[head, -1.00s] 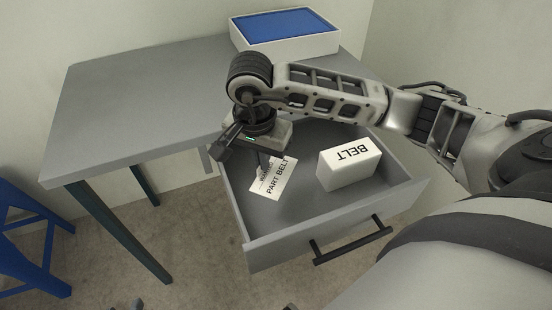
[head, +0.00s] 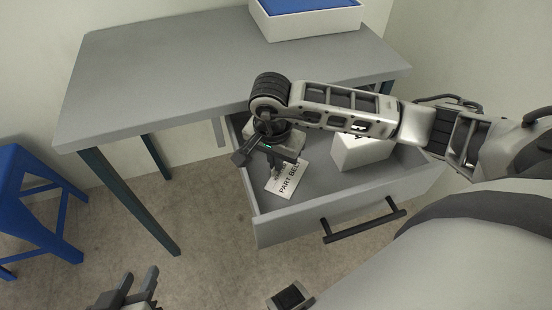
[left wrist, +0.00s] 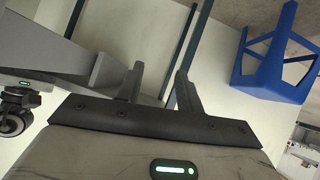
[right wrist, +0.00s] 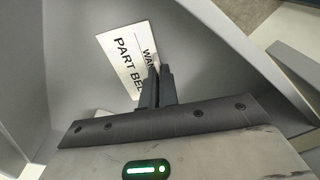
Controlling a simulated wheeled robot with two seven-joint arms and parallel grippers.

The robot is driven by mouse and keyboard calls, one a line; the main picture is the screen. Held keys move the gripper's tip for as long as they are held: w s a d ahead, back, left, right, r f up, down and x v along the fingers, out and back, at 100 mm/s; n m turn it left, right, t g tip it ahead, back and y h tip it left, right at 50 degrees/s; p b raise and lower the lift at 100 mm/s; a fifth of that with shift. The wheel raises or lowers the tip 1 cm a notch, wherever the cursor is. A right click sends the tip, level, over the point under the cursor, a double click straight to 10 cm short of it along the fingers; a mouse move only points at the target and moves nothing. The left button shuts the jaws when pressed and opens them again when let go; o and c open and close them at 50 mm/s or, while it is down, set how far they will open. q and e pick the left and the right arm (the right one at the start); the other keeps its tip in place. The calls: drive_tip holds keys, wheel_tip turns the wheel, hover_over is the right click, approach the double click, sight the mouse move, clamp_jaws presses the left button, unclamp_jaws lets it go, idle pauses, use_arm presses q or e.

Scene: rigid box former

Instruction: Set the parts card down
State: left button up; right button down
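The white parts card (head: 289,180), printed with "PART BELT" and a smaller word, is inside the open drawer (head: 335,208), near its left side. My right gripper (head: 275,172) reaches down at the card's left edge. In the right wrist view its fingers (right wrist: 160,75) are close together on the edge of the card (right wrist: 125,58) and cover part of the print. I cannot tell whether the card touches the drawer floor. My left gripper (head: 138,285) is open and empty, low in front of the table; its spread fingers show in the left wrist view (left wrist: 160,80).
A white box (head: 360,152), partly hidden by my right arm, stands in the drawer right of the card. A white bin with a blue top (head: 310,22) sits on the grey table (head: 180,75). A blue stool (head: 35,205) stands at the left. Most of the tabletop is clear.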

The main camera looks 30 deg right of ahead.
use_arm(q)
drive_tip(key=shift+f, duration=0.1)
use_arm(e)
drive_tip(key=c, duration=2.1)
unclamp_jaws()
drive_tip(key=shift+f, duration=0.1)
drive_tip(key=o, duration=0.4)
